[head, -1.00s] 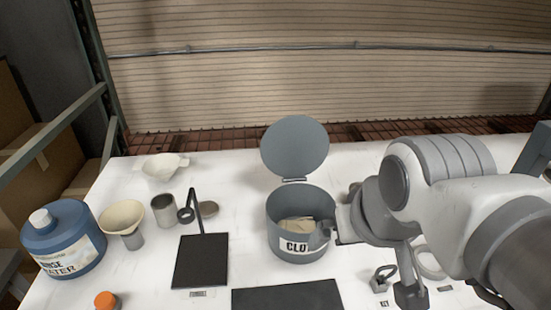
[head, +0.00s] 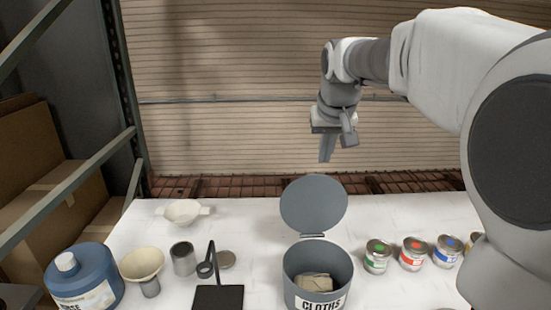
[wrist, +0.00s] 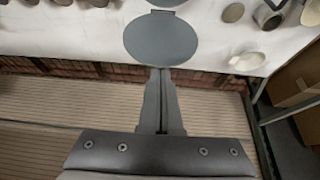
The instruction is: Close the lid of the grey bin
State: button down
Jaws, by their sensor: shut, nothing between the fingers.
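The grey bin (head: 296,262) stands on the white table, with a label reading "CLOTHS" on its front and folded cloth (head: 314,283) inside. Its round lid (head: 313,204) is open, tilted up at the hinge on the bin's far side. My gripper (head: 326,157) is raised above and behind the lid, beyond the table's far edge, pointing down. Its fingers are together and empty. In the wrist view the lid (wrist: 160,38) lies just past the tips of my closed fingers (wrist: 160,75); whether they touch it I cannot tell, though the head view shows them apart.
Several paint cans (head: 377,256) stand right of the bin. Left of it are a black stand (head: 217,297), a metal cup (head: 183,259), a funnel (head: 142,264), a blue jug (head: 84,277) and a white bowl (head: 183,212). A shuttered wall (head: 230,130) rises behind.

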jog(key=p, duration=0.2)
send_over(313, 201)
jog(key=w, duration=0.5)
notch_tip(313, 201, down, 3)
notch_tip(313, 201, down, 10)
jog(key=p, duration=0.1)
jog(key=shift+w+a+r+p, duration=0.2)
jog(key=shift+w+a+p, duration=0.05)
jog(key=shift+w+p, duration=0.1)
jog(key=shift+s+b, duration=0.15)
jog(key=shift+b, duration=0.25)
jog(key=shift+s+r, duration=0.1)
jog(key=shift+s, duration=0.25)
jog(key=shift+t+b, duration=0.3)
jog(key=shift+b, duration=0.05)
